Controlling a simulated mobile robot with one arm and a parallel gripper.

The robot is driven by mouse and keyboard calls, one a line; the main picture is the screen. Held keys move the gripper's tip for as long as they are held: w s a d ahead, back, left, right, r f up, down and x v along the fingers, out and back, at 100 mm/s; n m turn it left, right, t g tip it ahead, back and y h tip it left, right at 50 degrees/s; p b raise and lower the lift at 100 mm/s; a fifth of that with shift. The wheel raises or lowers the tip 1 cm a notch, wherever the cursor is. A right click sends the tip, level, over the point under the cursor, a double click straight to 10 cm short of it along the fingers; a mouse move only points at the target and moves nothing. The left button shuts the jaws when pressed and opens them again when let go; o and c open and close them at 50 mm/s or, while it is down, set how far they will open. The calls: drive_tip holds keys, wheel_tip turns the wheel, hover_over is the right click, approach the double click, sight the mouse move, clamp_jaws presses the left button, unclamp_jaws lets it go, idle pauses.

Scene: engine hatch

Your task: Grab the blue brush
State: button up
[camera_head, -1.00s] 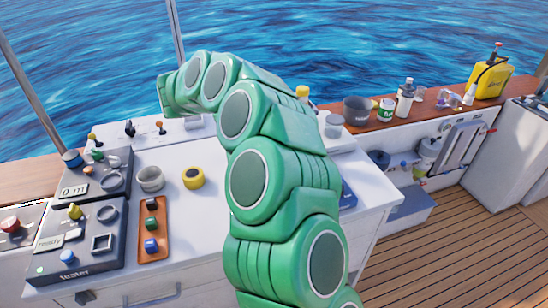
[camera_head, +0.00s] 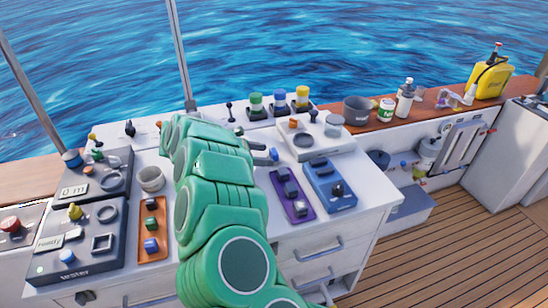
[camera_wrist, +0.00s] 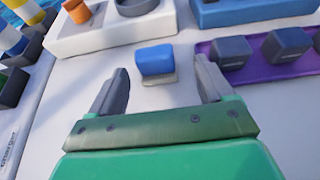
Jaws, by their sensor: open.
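The blue brush (camera_wrist: 155,60) shows in the wrist view as a small blue block with a pale grey lower part. It lies on the white worktop, ahead of and between the two grey fingers of my gripper (camera_wrist: 160,78). The fingers are apart, and I see no contact with the brush. In the head view a small blue piece of it (camera_head: 273,154) shows just right of my gripper (camera_head: 260,151), which is partly hidden by my green arm.
A purple tray with dark blocks (camera_wrist: 260,68) lies close to the right finger. A white device (camera_wrist: 110,42) with an orange knob stands just beyond the brush. A blue box (camera_head: 331,184) stands farther right, and an orange tray (camera_head: 152,256) lies left of my arm.

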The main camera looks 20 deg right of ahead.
drive_tip(key=shift+w+r+x, duration=0.1)
drive_tip(key=shift+x, duration=1.55)
drive_tip(key=shift+w+r+x, duration=0.15)
drive_tip(key=shift+x, duration=1.5)
drive_tip(key=shift+d, duration=0.1)
drive_tip(key=shift+c, duration=0.3)
drive_tip(key=c, duration=1)
drive_tip(key=shift+r, duration=0.1)
